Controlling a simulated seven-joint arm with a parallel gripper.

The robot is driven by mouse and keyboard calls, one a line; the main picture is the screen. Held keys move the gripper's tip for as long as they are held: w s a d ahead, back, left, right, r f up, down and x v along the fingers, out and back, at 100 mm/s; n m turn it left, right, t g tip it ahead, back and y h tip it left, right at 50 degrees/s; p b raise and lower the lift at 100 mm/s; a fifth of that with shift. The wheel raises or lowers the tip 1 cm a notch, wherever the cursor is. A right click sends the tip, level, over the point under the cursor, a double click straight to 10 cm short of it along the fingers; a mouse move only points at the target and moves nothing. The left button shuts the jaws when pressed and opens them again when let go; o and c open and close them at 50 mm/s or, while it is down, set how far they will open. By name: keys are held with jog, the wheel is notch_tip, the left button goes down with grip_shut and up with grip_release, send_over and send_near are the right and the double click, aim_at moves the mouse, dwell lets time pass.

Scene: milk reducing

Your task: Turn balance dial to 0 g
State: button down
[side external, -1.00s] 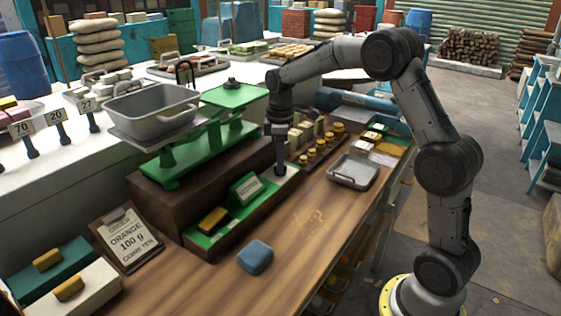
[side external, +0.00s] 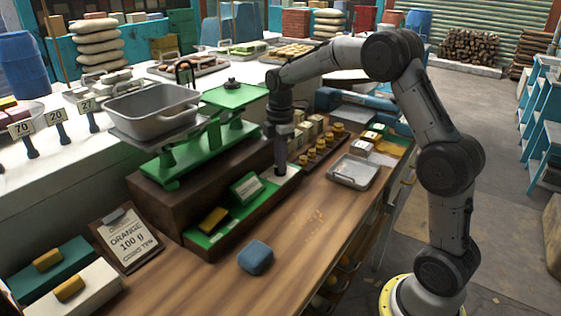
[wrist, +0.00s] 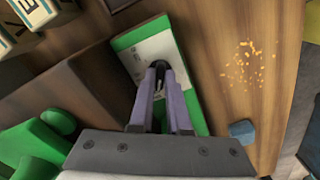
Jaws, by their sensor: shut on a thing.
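The green balance (side external: 185,160) stands on a dark wooden block, with a grey metal pan (side external: 152,108) at left and a green plate (side external: 234,96) at right carrying a small dark weight. My gripper (side external: 280,171) points down at the far end of the green panel (side external: 205,240) in front of the block. In the wrist view my gripper (wrist: 166,72) has its fingers close together over a white plate (wrist: 140,55) on the green panel, shut on a small dark piece that looks like the dial. The fingers mostly hide the dial, and its reading cannot be made out.
A yellow block (side external: 213,221) and a green label block (side external: 246,188) sit on the panel. Brass weights (side external: 312,154) and a metal tray (side external: 353,172) are right of my gripper. The front counter is mostly clear.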

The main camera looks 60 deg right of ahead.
jog(key=shift+r, duration=0.15)
jog(key=c, duration=0.9)
grip_release()
notch_tip(320, 180, up, 14)
jog(key=shift+f, duration=0.15)
